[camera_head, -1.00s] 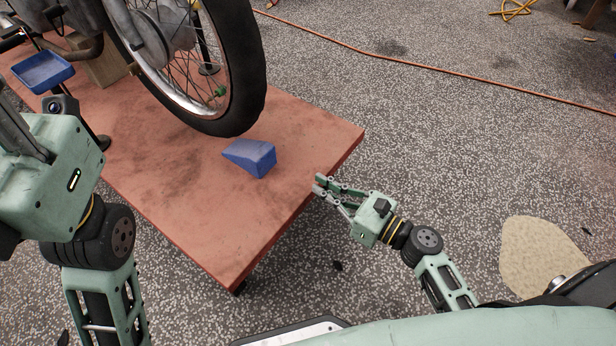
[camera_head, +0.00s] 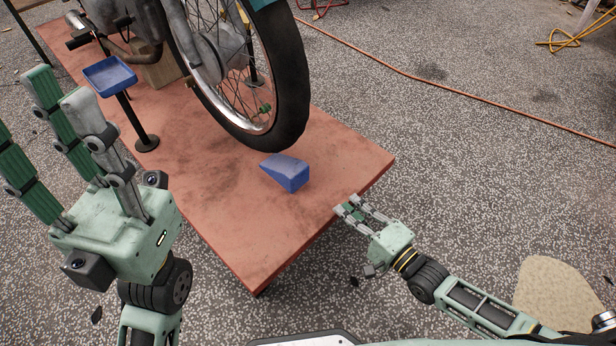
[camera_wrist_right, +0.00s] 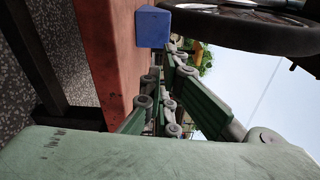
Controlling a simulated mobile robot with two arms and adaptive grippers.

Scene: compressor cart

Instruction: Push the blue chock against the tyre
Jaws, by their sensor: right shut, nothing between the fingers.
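The blue chock (camera_head: 287,172) is a wedge lying on the reddish platform (camera_head: 240,235), its thin end toward the black tyre (camera_head: 297,105). A small strip of platform shows between chock and tyre in the head view. My right gripper (camera_head: 350,204) is shut and empty at the platform's right edge, apart from the chock on its thick-end side. In the right wrist view the chock (camera_wrist_right: 152,27) and the tyre (camera_wrist_right: 250,32) show beyond my fingers (camera_wrist_right: 165,105). My left gripper (camera_head: 42,112) is raised at the left, its fingers spread and empty.
A blue tray (camera_head: 109,75) on a black stand (camera_head: 146,142) and a wooden block (camera_head: 163,70) stand left of the wheel. An orange hose (camera_head: 440,84) crosses the speckled floor. The platform around the chock is clear.

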